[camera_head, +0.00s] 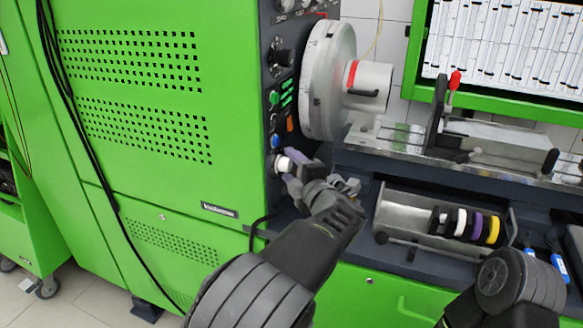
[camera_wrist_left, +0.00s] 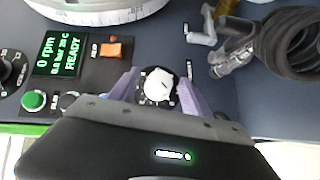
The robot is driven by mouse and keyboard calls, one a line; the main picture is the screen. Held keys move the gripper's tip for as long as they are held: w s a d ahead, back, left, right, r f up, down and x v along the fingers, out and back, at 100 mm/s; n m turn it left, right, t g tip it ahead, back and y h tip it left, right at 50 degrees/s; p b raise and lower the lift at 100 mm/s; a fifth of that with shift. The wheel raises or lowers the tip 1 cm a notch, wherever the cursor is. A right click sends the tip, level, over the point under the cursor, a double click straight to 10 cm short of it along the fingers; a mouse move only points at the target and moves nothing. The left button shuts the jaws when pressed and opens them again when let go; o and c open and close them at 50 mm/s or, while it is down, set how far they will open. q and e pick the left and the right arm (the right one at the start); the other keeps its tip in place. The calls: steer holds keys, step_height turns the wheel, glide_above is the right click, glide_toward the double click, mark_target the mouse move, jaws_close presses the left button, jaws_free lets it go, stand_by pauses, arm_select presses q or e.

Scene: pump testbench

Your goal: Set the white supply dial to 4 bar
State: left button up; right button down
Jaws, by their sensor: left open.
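The white supply dial (camera_head: 284,164) sits low on the dark control panel at the right edge of the green cabinet. In the left wrist view the dial (camera_wrist_left: 158,84) is a white knob on a dark round scale; its setting is too small to read. My left gripper (camera_head: 292,172) is at the dial, its purple fingers open on either side of it. In the left wrist view the fingers of the left gripper (camera_wrist_left: 158,90) flank the knob with visible gaps. My right gripper is outside the head view; only part of that arm shows at the lower right.
An orange switch (camera_wrist_left: 111,50), a green button (camera_wrist_left: 33,100) and a display (camera_wrist_left: 58,54) reading 0 rpm and READY lie beside the dial. A large grey disc (camera_head: 325,85) stands above it. A metal tray (camera_head: 405,212) with coloured rings sits to the right.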

arm_select(q)
steer(key=shift+c, duration=0.4)
jaws_close()
steer(key=shift+r+p, duration=0.2)
steer(key=shift+p, duration=0.4)
steer(key=r+m+g+p, duration=0.1)
steer(key=m+g+p, duration=0.1)
steer(key=p, duration=0.8)
steer(key=shift+r+g, duration=0.15)
steer(key=shift+g, duration=0.15)
steer(key=g+p, duration=0.1)
steer(key=p, duration=0.3)
steer(key=m+g+p, duration=0.1)
steer(key=p, duration=0.3)
steer(key=shift+w+f+m, duration=0.15)
steer(key=shift+f+m, duration=0.15)
steer(key=shift+f+g+p, duration=0.15)
steer(key=shift+g+p, duration=0.15)
steer(key=shift+p, duration=0.15)
steer(key=shift+f, duration=0.1)
